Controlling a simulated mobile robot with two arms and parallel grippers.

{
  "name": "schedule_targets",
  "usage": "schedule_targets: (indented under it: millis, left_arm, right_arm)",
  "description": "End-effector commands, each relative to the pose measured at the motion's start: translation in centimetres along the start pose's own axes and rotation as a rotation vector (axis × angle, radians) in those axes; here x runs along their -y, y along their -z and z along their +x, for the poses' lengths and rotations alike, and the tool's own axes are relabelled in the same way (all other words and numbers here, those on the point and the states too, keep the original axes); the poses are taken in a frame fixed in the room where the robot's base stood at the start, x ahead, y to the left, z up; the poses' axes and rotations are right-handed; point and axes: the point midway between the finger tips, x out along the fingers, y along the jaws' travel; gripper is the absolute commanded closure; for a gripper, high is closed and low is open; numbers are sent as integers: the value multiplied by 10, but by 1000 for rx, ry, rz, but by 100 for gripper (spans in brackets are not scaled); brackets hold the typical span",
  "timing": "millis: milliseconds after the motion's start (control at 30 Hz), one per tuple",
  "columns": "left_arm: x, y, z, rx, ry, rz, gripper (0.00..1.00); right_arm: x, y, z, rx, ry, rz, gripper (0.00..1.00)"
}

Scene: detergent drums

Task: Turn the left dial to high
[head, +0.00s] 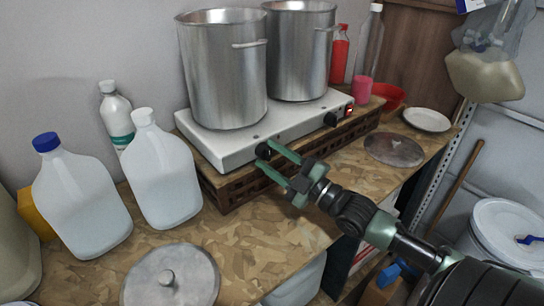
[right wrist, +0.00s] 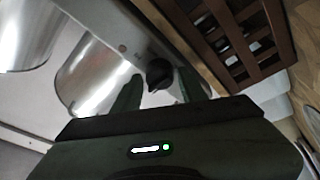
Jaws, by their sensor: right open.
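The white two-burner hot plate (head: 225,152) stands on a dark slatted wooden crate, with a dial at each end of its front edge. The left dial (head: 263,151) is a black knob; it also shows in the right wrist view (right wrist: 158,73). My right gripper (head: 267,155) is open, with one green finger on each side of the left dial. In the right wrist view the knob sits between the fingertips (right wrist: 160,88); I cannot tell whether they touch it. The dial's setting is unreadable. The right dial (head: 331,119) is black, beside a small red light. My left gripper is out of view.
Two tall steel pots (head: 222,75) stand on the hot plate. White jugs (head: 163,175) stand left of it. A pot lid (head: 170,277) lies in front, and another lid (head: 394,150) and a white plate (head: 427,120) lie at right.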

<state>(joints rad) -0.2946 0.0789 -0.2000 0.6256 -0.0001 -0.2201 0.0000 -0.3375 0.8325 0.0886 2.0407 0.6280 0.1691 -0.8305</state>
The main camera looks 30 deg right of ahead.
Motion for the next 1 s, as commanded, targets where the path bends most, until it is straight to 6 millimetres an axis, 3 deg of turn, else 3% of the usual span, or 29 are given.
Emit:
schedule_targets:
  millis: [100,233,267,667,1000]
  left_arm:
    - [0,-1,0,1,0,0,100]
    - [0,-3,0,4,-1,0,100]
    - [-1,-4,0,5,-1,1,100]
    - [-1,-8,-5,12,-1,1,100]
    - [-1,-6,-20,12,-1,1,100]
  right_arm:
    - [0,0,0,0,0,0,61]
    - [0,0,0,0,0,0,97]
    - [0,0,0,0,0,1,100]
    - [0,1,0,5,-23,73,100]
    - [0,2,1,19,-107,325,100]
